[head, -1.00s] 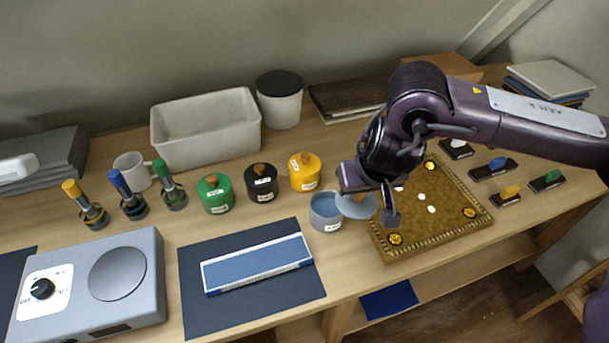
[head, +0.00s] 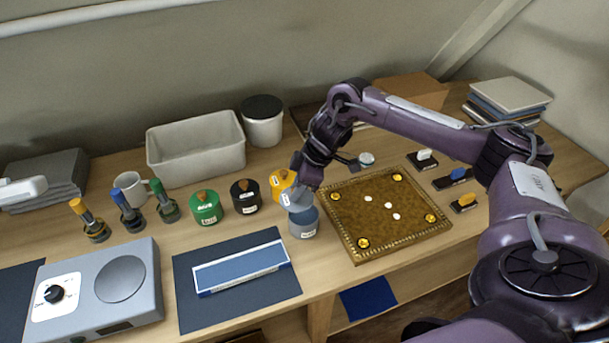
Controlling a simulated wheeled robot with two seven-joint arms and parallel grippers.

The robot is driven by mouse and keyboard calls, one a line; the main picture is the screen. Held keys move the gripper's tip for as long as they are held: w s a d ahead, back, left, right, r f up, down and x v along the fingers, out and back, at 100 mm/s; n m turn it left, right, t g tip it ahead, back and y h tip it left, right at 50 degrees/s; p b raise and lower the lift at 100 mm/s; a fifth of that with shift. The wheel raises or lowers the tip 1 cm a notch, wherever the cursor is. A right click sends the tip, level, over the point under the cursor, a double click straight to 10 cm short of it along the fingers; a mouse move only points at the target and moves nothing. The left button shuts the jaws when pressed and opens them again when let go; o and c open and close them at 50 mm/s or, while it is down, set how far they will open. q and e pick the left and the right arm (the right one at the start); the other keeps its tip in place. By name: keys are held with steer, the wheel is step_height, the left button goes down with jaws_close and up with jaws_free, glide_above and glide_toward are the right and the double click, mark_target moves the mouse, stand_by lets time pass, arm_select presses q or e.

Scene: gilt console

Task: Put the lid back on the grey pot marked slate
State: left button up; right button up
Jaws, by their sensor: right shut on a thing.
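My right gripper (head: 299,186) is shut on the grey-blue lid (head: 298,201), coming down from the upper right. The lid is over the rear part of the pot and overlaps its opening in the head view. It looks tilted, and I cannot tell whether it touches the rim. The lid's knob is hidden by the fingers. The label's word is too small to read. My left gripper is not in view.
The yellow pot (head: 282,184) is close behind the lid, partly covered. The black pot (head: 245,197) and green pot (head: 206,208) stand to the left. A dark mat (head: 192,315) with a blue-white box (head: 243,267) is in front.

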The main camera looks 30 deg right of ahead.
mark_target(307, 194)
steer(key=shift+d+n, duration=0.3)
steer(key=shift+d, duration=0.6)
steer(key=shift+s+d+f, duration=0.1)
steer(key=shift+d+f, duration=0.05)
steer(key=shift+f, duration=0.05)
steer(key=shift+f+n+g, duration=0.15)
steer(key=shift+n+g, duration=0.15)
steer(key=shift+f+b, duration=0.85)
steer(key=shift+b, duration=0.15)
step_height(307, 194, down, 2)
steer(key=shift+f+b, duration=0.25)
steer(key=shift+b, duration=1)
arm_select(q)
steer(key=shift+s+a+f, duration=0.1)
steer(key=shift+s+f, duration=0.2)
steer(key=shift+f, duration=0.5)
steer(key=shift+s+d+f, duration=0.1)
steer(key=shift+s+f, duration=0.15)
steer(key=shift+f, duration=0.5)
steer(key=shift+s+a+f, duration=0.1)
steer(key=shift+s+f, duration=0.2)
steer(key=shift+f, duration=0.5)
arm_select(e)
steer(key=shift+f, duration=0.9)
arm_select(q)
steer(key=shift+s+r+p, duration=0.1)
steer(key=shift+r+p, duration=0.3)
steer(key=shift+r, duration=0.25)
arm_select(e)
steer(key=shift+r, duration=0.1)
